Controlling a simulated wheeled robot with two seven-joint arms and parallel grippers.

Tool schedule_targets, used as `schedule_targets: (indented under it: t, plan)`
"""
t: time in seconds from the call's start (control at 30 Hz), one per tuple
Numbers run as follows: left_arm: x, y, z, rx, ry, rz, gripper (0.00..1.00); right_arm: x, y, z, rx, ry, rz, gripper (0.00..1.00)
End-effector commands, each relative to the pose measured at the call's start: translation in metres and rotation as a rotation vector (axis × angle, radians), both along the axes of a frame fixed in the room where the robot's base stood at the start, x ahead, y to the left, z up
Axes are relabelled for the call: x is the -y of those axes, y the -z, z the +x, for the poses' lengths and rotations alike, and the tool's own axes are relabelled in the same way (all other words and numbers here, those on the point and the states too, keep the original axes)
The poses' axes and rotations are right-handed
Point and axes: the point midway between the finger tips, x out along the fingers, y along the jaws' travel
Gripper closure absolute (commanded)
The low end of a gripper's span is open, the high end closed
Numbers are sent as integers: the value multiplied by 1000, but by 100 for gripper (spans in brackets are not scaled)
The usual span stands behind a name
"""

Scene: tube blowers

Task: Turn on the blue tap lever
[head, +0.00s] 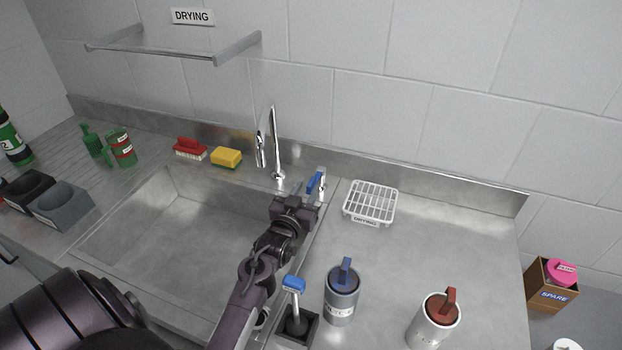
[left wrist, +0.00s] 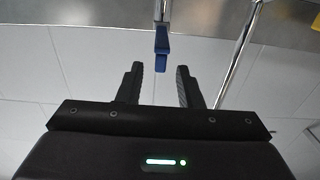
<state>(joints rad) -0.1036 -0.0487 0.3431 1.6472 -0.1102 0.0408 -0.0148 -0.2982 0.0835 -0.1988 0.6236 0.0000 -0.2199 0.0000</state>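The blue tap lever (head: 315,182) stands at the back right of the sink, beside the chrome tap spout (head: 272,140). My left gripper (head: 301,190) is at the sink's right edge, close in front of the lever. In the left wrist view the gripper (left wrist: 160,72) is open, with a gap between its fingers. The blue lever (left wrist: 162,42) shows just beyond the fingertips, roughly in line with the gap. I see nothing between the fingers, and cannot tell if they touch the lever. My right gripper is not in view.
The sink basin (head: 165,240) is empty where visible. A white drying rack (head: 370,203) sits right of the lever. A blue-lidded canister (head: 342,295), a red-lidded canister (head: 435,320) and a blue-topped brush (head: 294,285) stand nearer. A yellow sponge (head: 227,158) lies behind the basin.

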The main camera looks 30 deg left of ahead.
Motion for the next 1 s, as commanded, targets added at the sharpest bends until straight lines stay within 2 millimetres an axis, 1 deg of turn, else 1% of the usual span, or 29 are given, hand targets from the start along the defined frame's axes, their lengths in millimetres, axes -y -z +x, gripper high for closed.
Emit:
schedule_targets:
  t: [0.03, 0.1, 0.23, 0.4, 0.67, 0.9, 1.0]
  plan:
    - [-2, -2, 10, -1, 0, -1, 67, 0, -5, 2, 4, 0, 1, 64]
    - [-5, -1, 20, -3, 0, -2, 67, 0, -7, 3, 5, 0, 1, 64]
    - [-8, 1, 33, -4, 0, -1, 67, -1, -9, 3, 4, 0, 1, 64]
    - [-10, 1, 41, -4, 0, -1, 67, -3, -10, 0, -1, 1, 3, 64]
    - [-10, 2, 41, -4, 0, -1, 67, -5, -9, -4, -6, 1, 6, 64]
    - [-10, 2, 41, -4, 0, -1, 99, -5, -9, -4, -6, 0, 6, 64]
    - [-10, 2, 41, -4, 0, -1, 100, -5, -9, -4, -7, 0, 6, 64]
